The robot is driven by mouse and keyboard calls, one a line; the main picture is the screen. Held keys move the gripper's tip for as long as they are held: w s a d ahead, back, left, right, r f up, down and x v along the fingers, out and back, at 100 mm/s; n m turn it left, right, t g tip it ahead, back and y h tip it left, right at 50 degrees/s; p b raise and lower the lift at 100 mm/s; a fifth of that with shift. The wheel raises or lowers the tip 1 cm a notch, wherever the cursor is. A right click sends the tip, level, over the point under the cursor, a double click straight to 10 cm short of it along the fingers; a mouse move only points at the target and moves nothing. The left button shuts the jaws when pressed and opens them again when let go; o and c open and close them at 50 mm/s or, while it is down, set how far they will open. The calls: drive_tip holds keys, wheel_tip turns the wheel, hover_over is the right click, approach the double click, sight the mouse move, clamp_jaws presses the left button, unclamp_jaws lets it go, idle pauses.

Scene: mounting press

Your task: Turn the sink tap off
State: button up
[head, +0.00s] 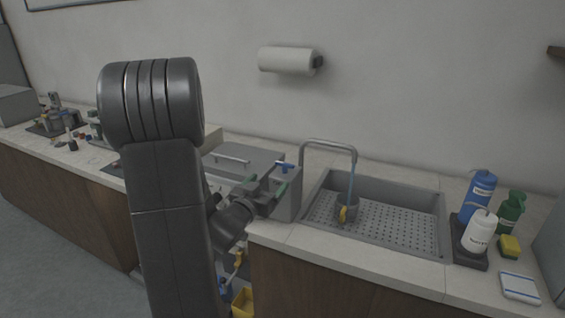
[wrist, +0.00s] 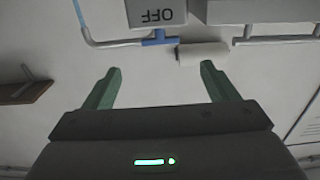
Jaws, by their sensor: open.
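The sink tap has a grey arched spout (head: 328,142) at the sink's left end and a blue handle (head: 285,168) at its foot. A thin blue stream (head: 351,178) runs from the spout down to a grey cup (head: 348,206) in the sink. My gripper (head: 274,182) is open and empty, close to the handle. In the wrist view the picture is upside down; the blue handle (wrist: 158,38) shows beyond and between the green fingertips (wrist: 160,67), apart from them, beside a grey plate marked OFF (wrist: 156,14). Contact is not visible.
The grey sink (head: 400,218) has a perforated floor. A grey lidded box (head: 240,158) stands left of the tap, close to my arm. Bottles, including a blue one (head: 478,195), stand right of the sink. A paper roll (head: 287,59) hangs on the wall.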

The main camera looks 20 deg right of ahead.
sight(284, 165)
drive_tip(key=p+x, duration=0.2)
drive_tip(key=x, duration=1)
drive_tip(key=shift+w+d+p, duration=0.15)
drive_tip(key=shift+w+p, duration=0.05)
drive_tip(key=shift+p, duration=0.15)
drive_tip(key=c, duration=1)
